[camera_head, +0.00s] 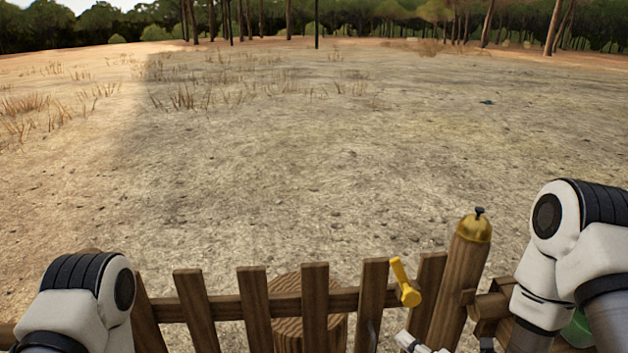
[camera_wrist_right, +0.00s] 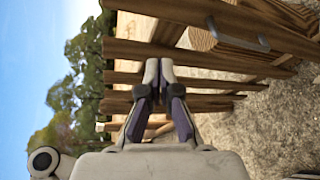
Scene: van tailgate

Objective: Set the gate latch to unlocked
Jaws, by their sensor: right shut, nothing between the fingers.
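The wooden gate (camera_head: 313,300) stands across the bottom of the head view. A yellow latch lever (camera_head: 404,283) sits on its right part, tilted, with its round end low and its narrow end up to the left. My right gripper (camera_head: 412,344) shows partly at the bottom edge, just below the lever and apart from it in the picture. In the right wrist view the gripper (camera_wrist_right: 159,70) is shut and empty, in front of the gate pickets (camera_wrist_right: 185,53). The lever cannot be made out there. My left gripper is out of view.
A wooden post (camera_head: 460,275) with a brass-coloured bell-like top (camera_head: 474,228) stands right of the lever. A tree stump (camera_head: 292,325) is behind the gate. A grey handle (camera_wrist_right: 250,38) shows on the gate in the wrist view. Open dry ground lies beyond.

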